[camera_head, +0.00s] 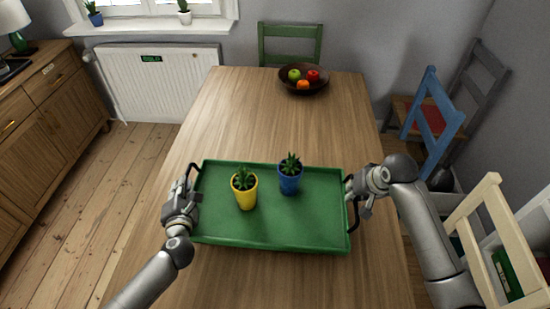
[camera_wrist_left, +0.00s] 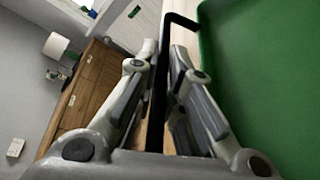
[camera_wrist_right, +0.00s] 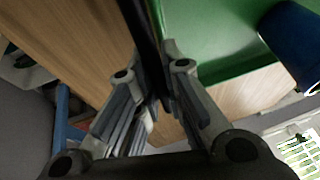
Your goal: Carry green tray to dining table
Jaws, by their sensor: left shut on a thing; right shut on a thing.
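The green tray (camera_head: 270,222) is over the near half of the wooden dining table (camera_head: 250,110); I cannot tell whether it touches the top. A yellow pot (camera_head: 245,194) and a blue pot (camera_head: 290,180), each with a small plant, stand upright on it. My left gripper (camera_head: 184,200) is shut on the tray's left black handle, which shows between the fingers in the left wrist view (camera_wrist_left: 160,85). My right gripper (camera_head: 358,184) is shut on the right black handle, which also shows in the right wrist view (camera_wrist_right: 150,45).
A dark fruit bowl (camera_head: 318,90) sits at the table's far end. A green chair (camera_head: 290,42) stands behind it. A blue chair (camera_head: 436,118) and a cream chair (camera_head: 490,235) stand to the right. The table between tray and bowl is clear.

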